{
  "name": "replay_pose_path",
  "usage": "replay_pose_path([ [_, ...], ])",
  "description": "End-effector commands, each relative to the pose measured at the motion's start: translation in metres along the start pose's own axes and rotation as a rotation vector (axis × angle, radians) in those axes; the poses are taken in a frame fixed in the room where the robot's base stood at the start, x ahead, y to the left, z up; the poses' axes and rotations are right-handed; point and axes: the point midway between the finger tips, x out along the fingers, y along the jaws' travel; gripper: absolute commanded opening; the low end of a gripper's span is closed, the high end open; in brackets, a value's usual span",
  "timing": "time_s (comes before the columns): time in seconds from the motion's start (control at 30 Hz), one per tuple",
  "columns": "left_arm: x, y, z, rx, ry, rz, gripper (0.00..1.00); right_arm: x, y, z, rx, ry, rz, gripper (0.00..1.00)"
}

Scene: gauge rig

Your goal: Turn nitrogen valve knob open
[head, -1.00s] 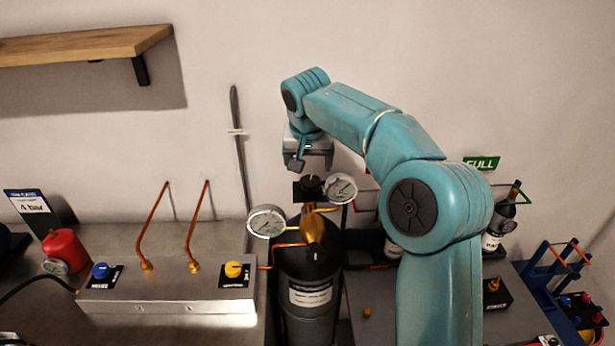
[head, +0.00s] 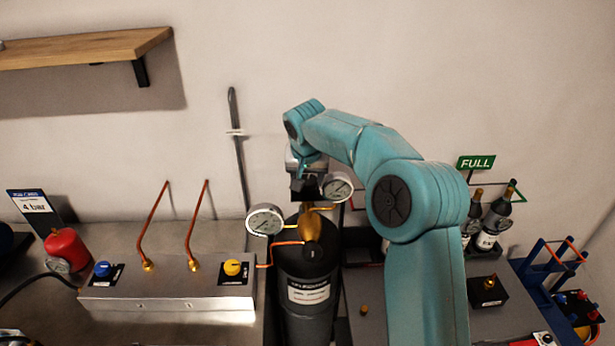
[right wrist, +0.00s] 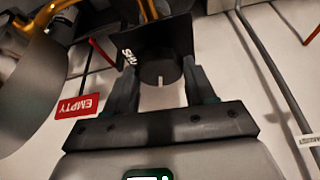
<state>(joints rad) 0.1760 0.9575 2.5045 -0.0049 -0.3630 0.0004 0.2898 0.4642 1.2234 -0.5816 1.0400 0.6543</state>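A black round knob (right wrist: 160,73) with a white pointer mark shows in the right wrist view, in front of a black plate (right wrist: 176,38) with partly hidden white lettering. It sits on the regulator above a dark gas cylinder (head: 308,262); the cylinder's label is too small to read. My right gripper (right wrist: 160,80) is open, its two fingers on either side of the knob, with narrow gaps showing. In the head view the right gripper (head: 306,178) is over the regulator and hides the knob. My left gripper is in neither view.
Two round gauges (head: 265,220) (head: 337,186) flank the regulator closely. A metal box (head: 170,290) with a blue knob (head: 102,269) and a yellow knob (head: 232,267) stands left. Bottles (head: 492,222) and a FULL sign (head: 476,162) are right. A red EMPTY sign (right wrist: 77,106) shows in the wrist view.

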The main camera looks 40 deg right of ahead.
Motion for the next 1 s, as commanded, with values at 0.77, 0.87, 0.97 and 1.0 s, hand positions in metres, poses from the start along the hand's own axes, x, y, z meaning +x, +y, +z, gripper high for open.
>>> replay_pose_path([
  [0.77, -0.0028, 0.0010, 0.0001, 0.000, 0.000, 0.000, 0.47, 0.0027, 0.0011, -0.0007, -0.255, 0.003, -0.104, 0.24],
  [0.87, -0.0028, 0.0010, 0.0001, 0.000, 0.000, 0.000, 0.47, 0.0027, 0.0010, -0.0007, -0.255, 0.003, -0.104, 0.24],
  [0.97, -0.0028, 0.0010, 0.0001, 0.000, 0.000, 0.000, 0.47, 0.0027, 0.0010, -0.0006, -0.254, 0.002, -0.103, 0.74],
  [1.0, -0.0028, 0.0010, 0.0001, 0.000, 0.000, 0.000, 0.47, 0.0026, 0.0010, -0.0006, -0.254, 0.002, -0.103, 0.80],
])
